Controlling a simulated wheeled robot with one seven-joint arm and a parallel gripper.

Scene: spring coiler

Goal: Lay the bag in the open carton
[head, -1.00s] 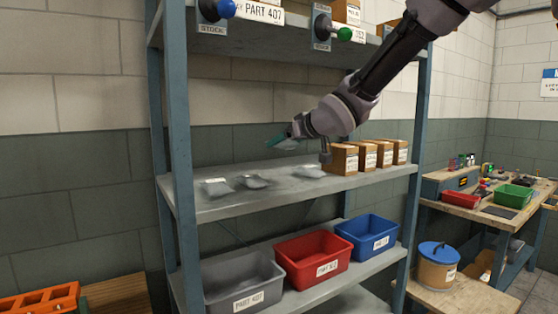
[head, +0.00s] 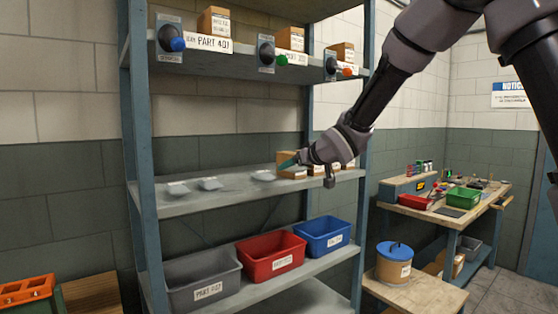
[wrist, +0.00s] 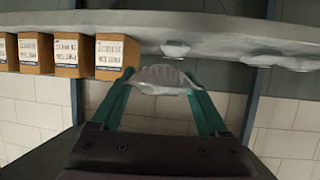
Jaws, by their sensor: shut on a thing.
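My gripper (head: 288,162) has teal fingers and is in front of the leftmost carton on the middle shelf in the head view. In the wrist view my gripper (wrist: 162,85) is shut on a grey-silver bag (wrist: 162,76), held between the fingertips. In the head view I cannot make out the held bag. Brown labelled cartons (head: 292,173) stand in a row at the right of that shelf, partly behind my gripper. They also show at the left of the wrist view (wrist: 82,58). I cannot tell which carton is open.
More flat grey bags (head: 210,183) lie on the middle shelf (head: 225,200), left of the cartons. Grey, red (head: 270,257) and blue bins stand on the shelf below. Blue shelf uprights (head: 143,200) frame the rack. A workbench (head: 440,208) is at the right.

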